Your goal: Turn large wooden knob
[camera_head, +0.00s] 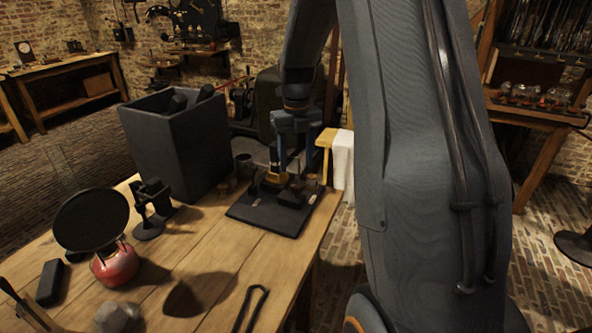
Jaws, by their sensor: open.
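A dark apparatus with a flat base (266,216) sits at the right edge of the wooden table. A small tan, wood-coloured piece (272,178) shows low on it; it may be the large wooden knob, but it is too small and partly covered to be sure. My gripper (289,168) points down over the apparatus, with its fingers apart. It is close to the tan piece; I cannot tell whether it touches it. Nothing clear shows between the fingers. The far side of the apparatus is hidden behind my gripper.
A stool with white cloth (343,158) stands behind the table's right edge.

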